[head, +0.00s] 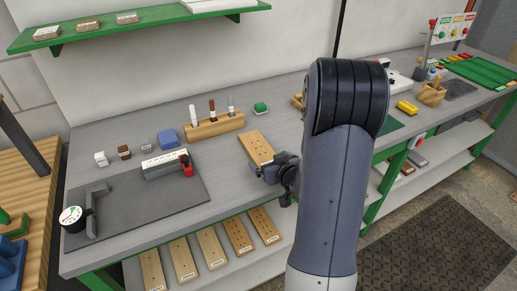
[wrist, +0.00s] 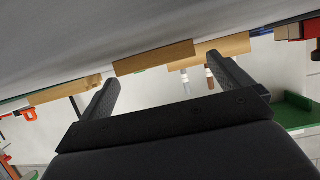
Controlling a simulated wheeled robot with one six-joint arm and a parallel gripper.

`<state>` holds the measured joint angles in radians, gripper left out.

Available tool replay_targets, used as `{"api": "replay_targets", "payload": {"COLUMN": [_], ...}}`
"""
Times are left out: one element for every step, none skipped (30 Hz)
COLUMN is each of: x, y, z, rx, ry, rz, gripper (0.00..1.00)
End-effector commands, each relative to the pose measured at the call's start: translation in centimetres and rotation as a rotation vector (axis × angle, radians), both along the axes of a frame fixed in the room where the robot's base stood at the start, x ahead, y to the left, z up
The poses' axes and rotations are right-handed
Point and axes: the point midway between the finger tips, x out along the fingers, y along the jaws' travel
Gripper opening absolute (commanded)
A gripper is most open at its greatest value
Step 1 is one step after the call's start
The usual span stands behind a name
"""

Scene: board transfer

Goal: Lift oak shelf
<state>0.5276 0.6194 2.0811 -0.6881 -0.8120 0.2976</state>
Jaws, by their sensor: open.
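A light wooden board (head: 256,148) with small dark holes lies on the grey bench top, right of the pen holder. It is likely the oak shelf, but any label on it is too small to read. My gripper (head: 272,170) is at its near end, and my arm covers the area just right of it. In the wrist view, the tilted bench fills the top and a board edge (wrist: 153,57) shows between and beyond the fingertips. My gripper (wrist: 166,80) is open, with a gap between the fingers and nothing held.
A wooden holder (head: 214,126) with pens stands left of the board. A dark mat (head: 130,207) carries a gauge and a grey block. Several labelled boards (head: 212,247) lie on the lower shelf.

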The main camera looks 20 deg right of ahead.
Motion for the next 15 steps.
{"api": "replay_targets", "payload": {"x": [0.8,1.2,1.6,2.0,2.3,2.6,2.8,2.9,3.1,3.1,3.2,3.2,3.2,3.2,3.2], "y": [0.1,0.1,0.1,0.0,0.0,0.0,0.0,0.0,0.0,0.0,0.0,0.0,0.0,0.0,0.0], "z": [0.0,-0.1,-0.4,-0.5,-0.6,-0.8,-0.9,-1.0,-1.0,-1.1,-1.1,-1.1,-1.1,-1.1,-1.1], "rx": [0.002,0.002,0.002,0.002,0.0,0.0,0.0,0.0,-0.001,-0.001,-0.001,-0.001,-0.001,0.0,0.0], "ry": [0.002,0.001,0.002,0.002,0.001,0.001,0.001,0.001,0.0,0.0,0.0,0.0,0.0,0.0,0.0], "rz": [0.002,0.001,0.001,0.001,0.001,0.001,0.001,0.001,0.0,0.0,0.0,-0.001,-0.001,-0.001,-0.001], "gripper": [0.98,0.98,0.98,0.98,0.98,0.98,0.98,0.98,0.98,0.98,0.98,0.98,0.98,0.98,0.98]}}
